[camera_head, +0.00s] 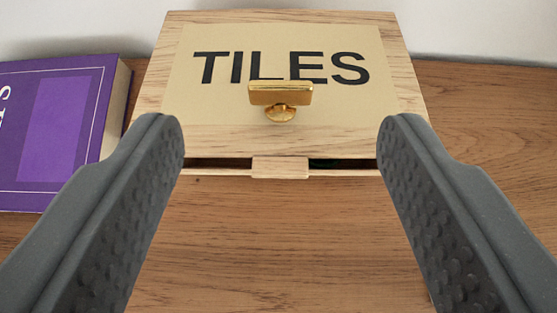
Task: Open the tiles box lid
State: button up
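The tiles box (350,172) is pale wood and stands at the top middle of the view. Its lid (215,95) carries the word TILES in dark letters and looks closed. A brass handle (281,94) with a flat bar on a round foot stands near the lid's front edge. A small wooden tab (280,167) sits at the front edge, with dark gaps on both sides and something green in the right gap. My gripper (280,135) is open and empty, its two grey fingers wide apart in front of the handle, one on each side. I cannot tell its height above the box.
A purple book (60,125) lies to the left of the box, partly behind my left finger. The wooden surface (275,245) in front of the box and to its right is clear. A pale wall (480,25) runs behind the box.

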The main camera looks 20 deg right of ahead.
jog(key=shift+s, duration=0.1)
jog(key=b+v, duration=0.2)
jog(key=v, duration=1.1)
jog(key=shift+s, duration=0.25)
jog(key=shift+a+r, duration=0.1)
jog(key=shift+a, duration=0.05)
dwell(0.4)
